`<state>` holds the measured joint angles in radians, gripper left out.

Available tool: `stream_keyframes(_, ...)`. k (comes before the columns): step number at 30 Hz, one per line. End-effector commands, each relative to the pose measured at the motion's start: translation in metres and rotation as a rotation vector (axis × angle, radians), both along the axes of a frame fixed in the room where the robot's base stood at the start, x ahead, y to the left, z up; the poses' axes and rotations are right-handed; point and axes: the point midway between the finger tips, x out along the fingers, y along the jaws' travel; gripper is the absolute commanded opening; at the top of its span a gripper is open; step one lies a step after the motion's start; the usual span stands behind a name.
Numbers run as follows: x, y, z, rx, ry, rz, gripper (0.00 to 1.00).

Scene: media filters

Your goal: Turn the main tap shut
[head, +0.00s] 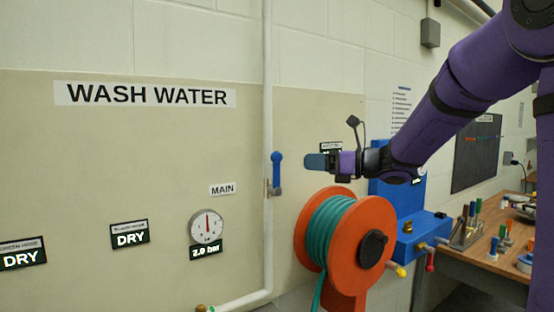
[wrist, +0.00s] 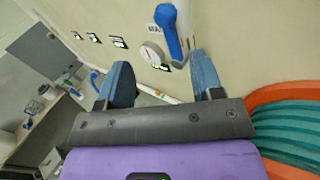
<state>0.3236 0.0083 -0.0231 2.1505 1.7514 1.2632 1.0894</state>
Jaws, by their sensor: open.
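The main tap (head: 277,168) has a blue lever on the white vertical pipe, beside the MAIN label (head: 222,189). The lever stands upright, roughly along the pipe. It also shows in the wrist view (wrist: 171,32), ahead of my fingers and nearer the right one. My gripper (head: 314,162) is to the right of the lever in the head view, with a visible gap. In the wrist view my gripper (wrist: 164,75) is open, its two blue fingers apart with nothing between them.
An orange hose reel (head: 372,270) with green hose stands just below and right of my gripper. A round gauge (head: 207,226) with a 2.0 bar display (head: 205,252) is on the beige wall panel. Two DRY displays (head: 130,238) are further left. A workbench (head: 490,262) is at right.

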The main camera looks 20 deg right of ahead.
Motion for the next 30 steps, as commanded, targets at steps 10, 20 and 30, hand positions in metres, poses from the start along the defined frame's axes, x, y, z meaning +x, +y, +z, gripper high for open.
stream_keyframes(10,0.025,0.017,0.002,0.044,0.01,-0.017,0.61)
stream_keyframes(20,0.062,0.059,0.001,0.041,0.01,-0.018,0.61)
stream_keyframes(30,0.077,0.075,0.002,0.041,0.009,-0.02,0.61)
